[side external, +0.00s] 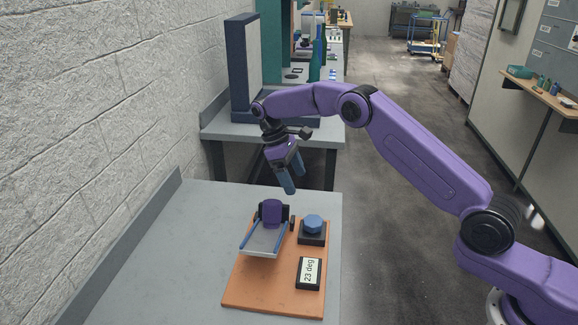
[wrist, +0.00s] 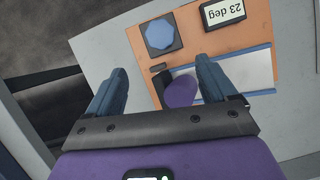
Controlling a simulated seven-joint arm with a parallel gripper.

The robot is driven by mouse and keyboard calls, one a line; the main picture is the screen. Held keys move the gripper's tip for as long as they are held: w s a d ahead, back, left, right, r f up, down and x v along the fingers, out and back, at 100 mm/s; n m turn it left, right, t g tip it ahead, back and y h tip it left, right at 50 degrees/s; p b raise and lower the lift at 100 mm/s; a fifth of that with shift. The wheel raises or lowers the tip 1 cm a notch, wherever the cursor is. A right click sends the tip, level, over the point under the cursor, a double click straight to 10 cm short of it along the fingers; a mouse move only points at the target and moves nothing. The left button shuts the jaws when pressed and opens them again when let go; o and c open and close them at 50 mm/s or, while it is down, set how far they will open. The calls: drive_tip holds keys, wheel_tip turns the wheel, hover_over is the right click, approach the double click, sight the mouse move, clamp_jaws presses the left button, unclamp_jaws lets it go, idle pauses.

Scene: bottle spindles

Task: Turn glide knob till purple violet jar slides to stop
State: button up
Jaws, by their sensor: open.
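The purple violet jar (side external: 271,212) stands at the far end of a pale slide plate (side external: 264,239) with blue rails, close to black posts. In the wrist view the jar (wrist: 181,92) shows between my fingers, farther off. The glide knob (side external: 313,224) is a blue faceted knob on a black base, right of the jar; it also shows in the wrist view (wrist: 159,36). A small display (side external: 309,273) reads "23 deg". My gripper (side external: 290,189) is open and empty, above and behind the jar, apart from the knob and jar.
The orange board (side external: 250,293) carries the slide, knob and display on a grey table (side external: 190,260). A block wall and a raised table edge are at the left. Another bench with a tall blue-framed panel (side external: 245,65) stands behind. The table left of the board is clear.

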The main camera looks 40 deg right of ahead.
drive_tip(key=shift+v, duration=1.55)
drive_tip(key=r+n+t+y, duration=0.1)
drive_tip(key=n+t+y, duration=0.1)
drive_tip(key=t+y, duration=0.15)
hover_over(313, 221)
drive_tip(key=shift+h, duration=0.45)
wheel_tip(313, 221, down, 17)
drive_tip(key=shift+f, duration=0.1)
drive_tip(key=shift+c, duration=0.3)
drive_tip(key=c, duration=1)
